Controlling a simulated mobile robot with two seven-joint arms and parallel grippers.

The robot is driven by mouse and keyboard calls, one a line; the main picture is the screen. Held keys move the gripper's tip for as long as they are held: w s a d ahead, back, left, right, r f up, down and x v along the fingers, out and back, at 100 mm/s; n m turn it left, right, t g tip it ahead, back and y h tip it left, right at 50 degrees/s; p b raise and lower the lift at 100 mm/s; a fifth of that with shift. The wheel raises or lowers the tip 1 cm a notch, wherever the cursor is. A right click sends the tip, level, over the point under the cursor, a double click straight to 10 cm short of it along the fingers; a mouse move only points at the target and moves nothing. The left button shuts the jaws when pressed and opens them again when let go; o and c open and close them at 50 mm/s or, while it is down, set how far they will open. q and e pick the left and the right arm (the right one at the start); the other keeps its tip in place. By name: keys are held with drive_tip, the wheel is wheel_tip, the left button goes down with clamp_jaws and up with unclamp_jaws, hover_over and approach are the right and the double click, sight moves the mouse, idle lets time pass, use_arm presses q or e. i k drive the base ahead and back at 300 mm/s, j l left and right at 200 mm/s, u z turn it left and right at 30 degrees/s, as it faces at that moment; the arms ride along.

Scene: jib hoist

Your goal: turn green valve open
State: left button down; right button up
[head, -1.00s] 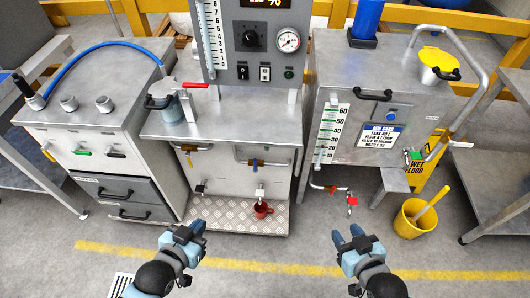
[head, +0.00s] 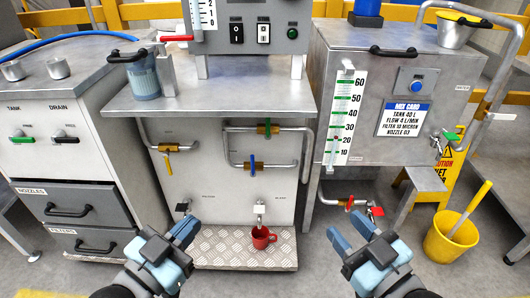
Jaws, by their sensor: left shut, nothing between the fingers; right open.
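A pipe valve with a small green handle (head: 275,129) and a brass body is on the upper pipe of the middle cabinet's front panel (head: 215,190). Other green handles are on the left cabinet's tank valve (head: 22,139) and on the tap at the right tank (head: 449,136). My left gripper (head: 188,228) is shut and empty, low in front of the middle cabinet's base. My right gripper (head: 350,232) is open and empty, low in front of the gap right of that cabinet. Both are apart from all the valves.
Nearby are a yellow-handled valve (head: 168,164), a blue-handled valve (head: 252,167) and a red-handled valve (head: 350,203). A red mug (head: 262,238) stands under a tap on the tread-plate ledge (head: 220,247). A yellow bucket (head: 450,238) stands on the floor at right.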

sight(268, 123)
drive_tip(key=j, duration=1.3)
drive_tip(key=i+z, duration=0.05)
